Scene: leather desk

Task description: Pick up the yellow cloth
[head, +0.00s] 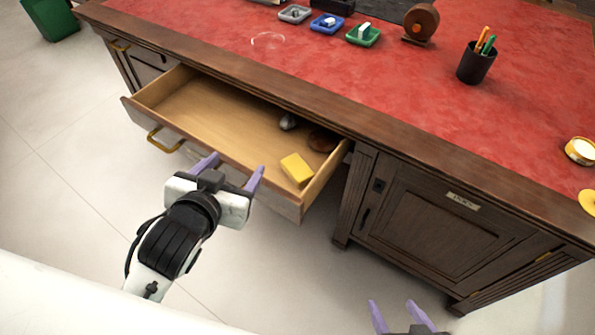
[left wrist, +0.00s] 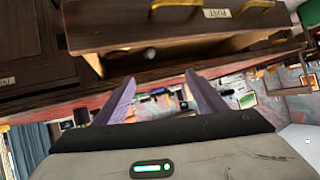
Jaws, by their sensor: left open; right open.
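The yellow cloth (head: 297,169) is a small folded block lying in the open drawer (head: 205,113), near its front right corner. My left gripper (head: 228,168) is open and empty just outside the drawer front, to the left of the cloth. In the left wrist view the open left gripper (left wrist: 165,97) points at the desk front and drawer, and I cannot make out the cloth there. My right gripper (head: 395,312) is open and empty at the bottom edge of the head view, in front of the cabinet door.
The drawer also holds a small grey object (head: 288,122) and a dark round object (head: 322,140). The drawer front has a brass handle (head: 163,139). On the red desktop (head: 330,60) stand small trays, a tape-like roll (head: 420,23) and a pen cup (head: 477,65).

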